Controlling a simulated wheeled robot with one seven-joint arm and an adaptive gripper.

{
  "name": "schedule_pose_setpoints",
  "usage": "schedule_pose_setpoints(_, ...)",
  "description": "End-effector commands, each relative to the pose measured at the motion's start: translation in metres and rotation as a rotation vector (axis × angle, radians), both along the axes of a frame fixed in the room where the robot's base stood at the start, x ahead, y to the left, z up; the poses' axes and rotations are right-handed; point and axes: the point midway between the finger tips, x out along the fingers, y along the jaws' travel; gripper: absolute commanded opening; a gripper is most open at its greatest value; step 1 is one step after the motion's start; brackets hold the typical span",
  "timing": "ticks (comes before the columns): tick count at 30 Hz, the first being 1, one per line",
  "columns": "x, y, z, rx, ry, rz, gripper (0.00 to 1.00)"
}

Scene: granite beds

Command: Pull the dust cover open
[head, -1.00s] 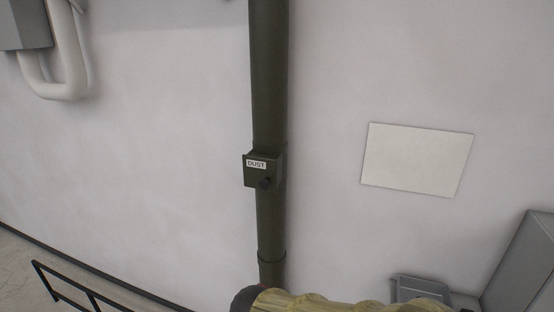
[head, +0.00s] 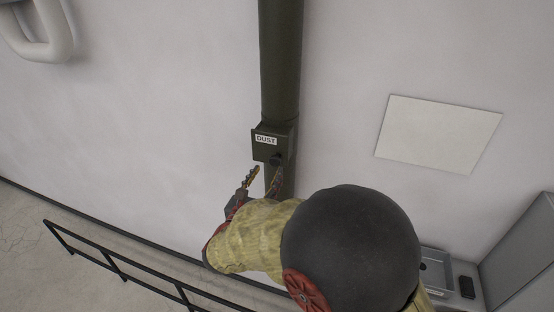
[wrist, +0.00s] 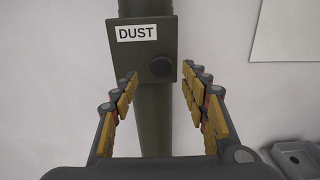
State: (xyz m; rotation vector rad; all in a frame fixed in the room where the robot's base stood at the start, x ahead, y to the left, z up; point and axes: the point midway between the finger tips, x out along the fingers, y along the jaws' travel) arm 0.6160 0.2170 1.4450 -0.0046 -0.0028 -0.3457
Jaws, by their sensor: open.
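The dust cover (head: 268,144) is a dark olive box front with a white "DUST" label, on a vertical olive pipe (head: 280,60). It looks shut. A round black knob (head: 275,160) sits at its lower right. In the wrist view the cover (wrist: 130,55) is straight ahead, with the knob (wrist: 160,66) just beyond and between the fingertips. My gripper (head: 265,175) is open and empty, just below and in front of the cover. In the wrist view its fingers (wrist: 160,80) stand wide on both sides of the pipe, apart from the knob.
A blank pale panel (head: 438,134) is on the wall at the right. A black railing (head: 115,268) runs along the lower left. A grey tray (head: 436,272) and a small black object (head: 467,288) lie at the lower right.

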Motion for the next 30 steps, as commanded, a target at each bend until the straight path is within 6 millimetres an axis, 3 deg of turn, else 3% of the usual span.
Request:
schedule_pose_setpoints(9, 0.045, -0.019, 0.002, 0.003, 0.001, -0.006, 0.45)
schedule_pose_setpoints(15, 0.063, -0.024, 0.001, 0.005, 0.001, -0.004, 0.45)
schedule_pose_setpoints(25, 0.066, -0.025, 0.0, 0.004, 0.001, -0.002, 0.45)
schedule_pose_setpoints(30, 0.066, -0.025, 0.0, 0.004, 0.001, -0.003, 0.36)
